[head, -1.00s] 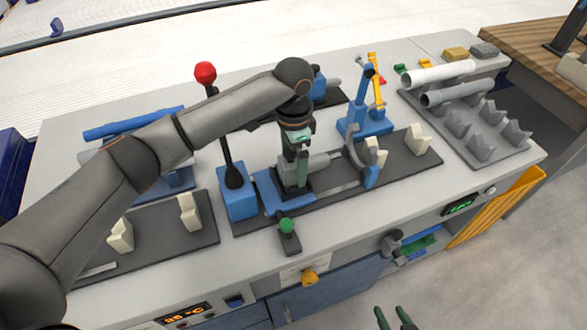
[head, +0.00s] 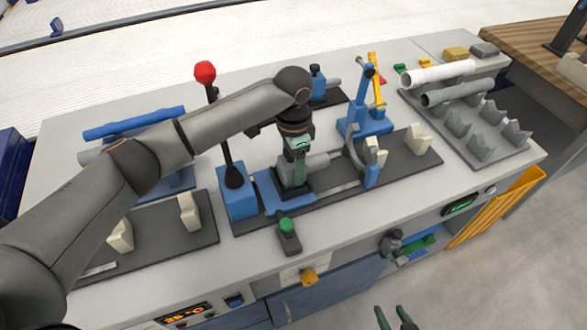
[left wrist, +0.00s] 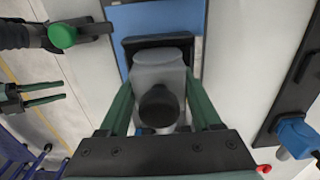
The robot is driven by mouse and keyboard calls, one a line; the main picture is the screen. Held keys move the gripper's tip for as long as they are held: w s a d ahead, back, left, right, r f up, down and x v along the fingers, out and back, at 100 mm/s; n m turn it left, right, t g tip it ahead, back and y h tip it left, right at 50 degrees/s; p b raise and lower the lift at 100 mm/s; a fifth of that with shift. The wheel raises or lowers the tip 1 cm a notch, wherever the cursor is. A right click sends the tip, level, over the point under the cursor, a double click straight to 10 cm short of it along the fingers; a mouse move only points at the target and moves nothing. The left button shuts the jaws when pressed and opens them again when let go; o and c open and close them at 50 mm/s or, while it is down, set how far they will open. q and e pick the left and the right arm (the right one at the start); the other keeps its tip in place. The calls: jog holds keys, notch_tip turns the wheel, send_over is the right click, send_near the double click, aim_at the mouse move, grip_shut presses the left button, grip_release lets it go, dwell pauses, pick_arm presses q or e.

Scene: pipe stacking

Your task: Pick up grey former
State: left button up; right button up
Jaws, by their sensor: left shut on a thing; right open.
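The grey former (left wrist: 158,75) is a grey block with a dark round end, seen between the green fingers in the left wrist view. My left gripper (head: 296,181) points down and is shut on the former, at the blue and black holder in the middle of the bench. My fingers hide part of the former in the head view. My right gripper (head: 396,318) is open and empty, low in front of the bench.
A red-knobbed lever (head: 206,74) on a blue base stands just left of the holder. A blue clamp stand (head: 364,123) and cream supports (head: 418,140) are to the right. White and grey pipes (head: 440,72) lie at the right rack. A green button (head: 286,224) sits in front.

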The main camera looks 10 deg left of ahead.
pick_arm(q)
grip_shut()
jog(key=shift+r, duration=0.15)
